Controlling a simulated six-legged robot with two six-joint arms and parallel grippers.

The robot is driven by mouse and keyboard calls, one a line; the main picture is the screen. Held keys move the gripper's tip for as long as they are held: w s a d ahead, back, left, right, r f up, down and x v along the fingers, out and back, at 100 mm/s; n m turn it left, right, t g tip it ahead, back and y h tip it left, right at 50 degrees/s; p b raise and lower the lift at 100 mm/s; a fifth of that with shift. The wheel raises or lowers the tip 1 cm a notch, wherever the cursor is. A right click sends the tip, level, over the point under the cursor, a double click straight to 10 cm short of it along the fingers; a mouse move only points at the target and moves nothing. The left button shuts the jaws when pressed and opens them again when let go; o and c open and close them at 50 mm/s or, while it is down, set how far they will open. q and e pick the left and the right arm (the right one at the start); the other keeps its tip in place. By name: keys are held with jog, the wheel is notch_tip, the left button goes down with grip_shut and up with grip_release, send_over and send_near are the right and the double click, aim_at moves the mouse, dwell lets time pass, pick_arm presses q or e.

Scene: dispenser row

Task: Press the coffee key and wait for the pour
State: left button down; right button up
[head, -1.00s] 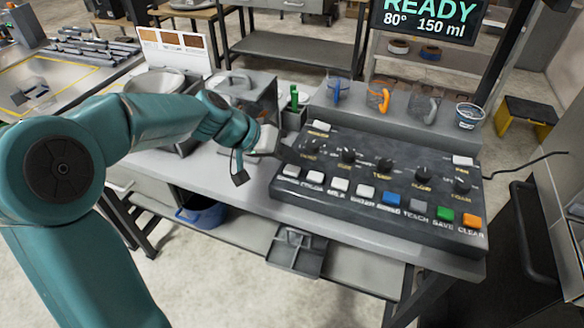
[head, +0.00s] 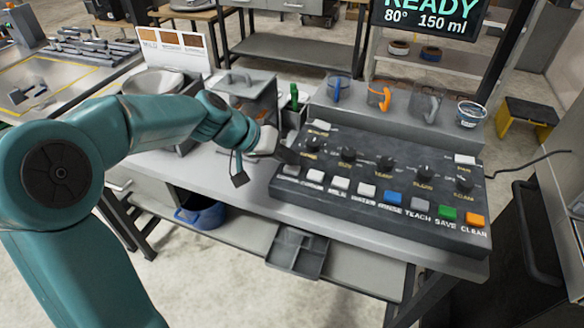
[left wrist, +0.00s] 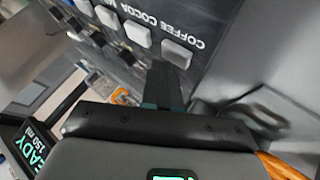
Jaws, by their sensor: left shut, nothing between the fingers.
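The dark control panel (head: 350,212) lies on the bench with a row of keys along its front. The coffee key (head: 291,170) is the leftmost and looks greyer than the white keys beside it. In the left wrist view the coffee key (left wrist: 177,53) shows by its COFFEE label. My left gripper (head: 294,157) is shut and empty over the panel's left end, its tip right by this key. In the left wrist view the shut fingers (left wrist: 168,82) reach to the key's edge; I cannot tell whether they touch it. The display (head: 428,17) reads READY, 80°, 150 ml. My right gripper is not in view.
Clear mugs with a blue handle (head: 337,90), an orange handle (head: 381,97) and a grey handle (head: 425,104) stand on the ledge behind the panel. Knobs rise behind the keys. A lidded clear container (head: 245,88) stands left of the ledge, behind my arm.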

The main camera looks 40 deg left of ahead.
aim_at(287, 168)
pick_arm(q)
jog(key=shift+f+b, duration=0.5)
jog(key=shift+b, duration=0.15)
dwell(0.5)
dwell(0.4)
jog(key=shift+r+p, duration=0.55)
jog(key=shift+r, duration=0.35)
jog(key=shift+r+p, duration=1.75)
jog(key=shift+r, duration=0.8)
